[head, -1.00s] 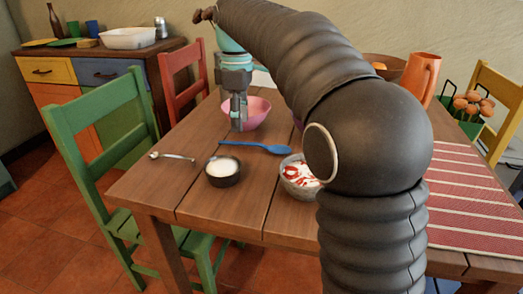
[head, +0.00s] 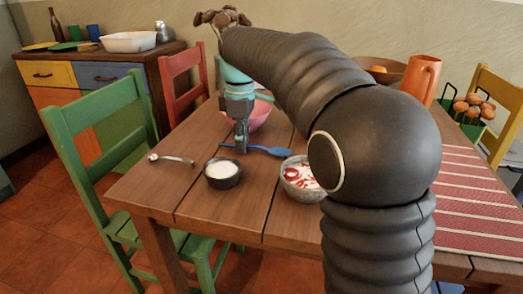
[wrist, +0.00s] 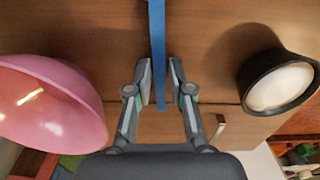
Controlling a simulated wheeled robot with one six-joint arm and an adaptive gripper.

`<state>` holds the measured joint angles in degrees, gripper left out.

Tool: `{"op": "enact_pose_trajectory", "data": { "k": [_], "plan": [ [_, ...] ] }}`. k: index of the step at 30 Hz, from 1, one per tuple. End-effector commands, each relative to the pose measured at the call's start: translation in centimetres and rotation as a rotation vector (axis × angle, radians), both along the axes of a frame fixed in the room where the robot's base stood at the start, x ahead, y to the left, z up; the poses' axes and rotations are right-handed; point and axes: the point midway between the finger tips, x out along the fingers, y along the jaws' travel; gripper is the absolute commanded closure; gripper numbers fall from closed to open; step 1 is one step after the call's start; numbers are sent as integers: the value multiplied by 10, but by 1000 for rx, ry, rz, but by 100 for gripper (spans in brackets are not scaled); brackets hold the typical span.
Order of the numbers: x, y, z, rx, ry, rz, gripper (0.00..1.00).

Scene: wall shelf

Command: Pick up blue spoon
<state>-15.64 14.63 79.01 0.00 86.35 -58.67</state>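The blue spoon (head: 268,150) lies on the wooden table, its bowl end to the right in the head view. In the wrist view its blue handle (wrist: 157,40) runs down between the two fingers. My gripper (head: 240,150) points down at the handle end of the spoon. In the wrist view my gripper (wrist: 160,85) is open, with one finger on each side of the handle and a small gap visible at least on the left. The head view does not show the fingertips clearly enough to tell their height above the table.
A pink bowl (wrist: 50,105) is close on one side of the gripper and a dark cup of white contents (head: 222,174) on the other. A metal spoon (head: 172,159) lies left. A bowl with red and white food (head: 297,183) stands near the blue spoon's bowl end.

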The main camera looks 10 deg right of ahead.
Motion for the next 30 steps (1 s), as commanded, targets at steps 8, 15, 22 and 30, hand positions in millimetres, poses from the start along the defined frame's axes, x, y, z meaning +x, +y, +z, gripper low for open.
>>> {"op": "enact_pose_trajectory", "data": {
  "k": [8, 15, 22, 30],
  "plan": [
    [0, 0, 0, 0, 0, 0, 100],
    [0, 0, 4, 0, 0, 0, 100],
    [1, 0, 30, 1, -3, 0, 100],
    [-14, -45, 69, 0, -2, -6, 100]
  ]
}}
